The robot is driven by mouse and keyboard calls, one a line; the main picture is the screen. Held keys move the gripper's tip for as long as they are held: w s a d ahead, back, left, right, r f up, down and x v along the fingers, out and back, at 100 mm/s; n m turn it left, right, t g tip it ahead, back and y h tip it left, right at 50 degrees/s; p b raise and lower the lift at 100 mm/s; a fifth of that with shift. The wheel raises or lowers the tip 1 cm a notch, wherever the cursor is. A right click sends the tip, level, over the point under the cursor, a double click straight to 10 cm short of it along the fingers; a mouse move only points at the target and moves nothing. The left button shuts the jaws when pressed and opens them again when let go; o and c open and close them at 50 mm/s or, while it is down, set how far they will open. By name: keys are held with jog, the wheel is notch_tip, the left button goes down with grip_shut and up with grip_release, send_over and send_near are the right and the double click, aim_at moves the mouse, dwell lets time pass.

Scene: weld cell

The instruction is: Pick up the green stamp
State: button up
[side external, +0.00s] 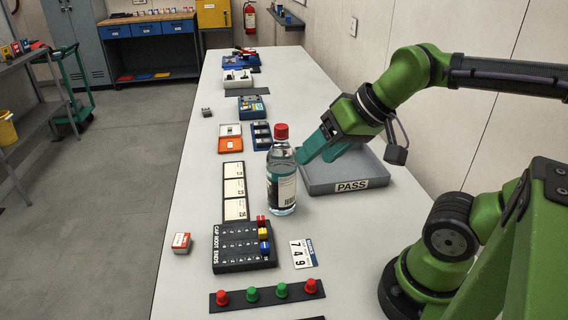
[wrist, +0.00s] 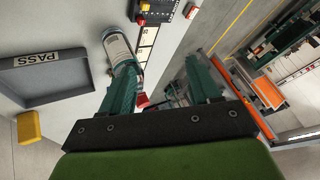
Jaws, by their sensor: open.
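A black strip (side external: 267,297) at the near end of the table holds a row of knobbed pieces that look like stamps. Two are green: a left green one (side external: 253,294) and a right green one (side external: 282,289), with a red one at each end. I cannot tell which one is meant. My gripper (side external: 312,152) is above the table by the grey tray, well away from the strip. In the wrist view its two teal fingers (wrist: 161,82) are spread with nothing held between them. The strip is not seen clearly in the wrist view.
A clear bottle with a red cap (side external: 282,180) stands close to my gripper; it also shows by the left finger in the wrist view (wrist: 119,50). The grey PASS tray (side external: 352,186) lies to the right. A black peg block (side external: 243,250) and a number card (side external: 303,253) lie beyond the strip.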

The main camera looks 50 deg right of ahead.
jog(key=w+d+r+n+g+h, duration=0.1)
jog(key=w+d+r, duration=0.55)
jog(key=w, duration=0.25)
jog(key=w+d+f+n+g+h, duration=0.1)
jog(key=w+d+f+n+g, duration=0.15)
jog(key=w+d, duration=1.2)
jog(key=shift+n+t, duration=0.25)
jog(key=shift+t, duration=0.2)
jog(key=shift+s+d+f+x, duration=0.15)
jog(key=shift+s+f+x, duration=0.5)
jog(key=shift+x, duration=3.8)
jog(key=shift+s+d+f+x, duration=0.2)
jog(key=shift+s+x, duration=1)
jog(key=shift+x, duration=3.2)
jog(key=shift+s+d+f+x, duration=0.25)
jog(key=shift+s+x, duration=0.65)
jog(key=shift+x, duration=3.55)
jog(key=shift+a, duration=0.1)
jog(key=shift+c, duration=0.3)
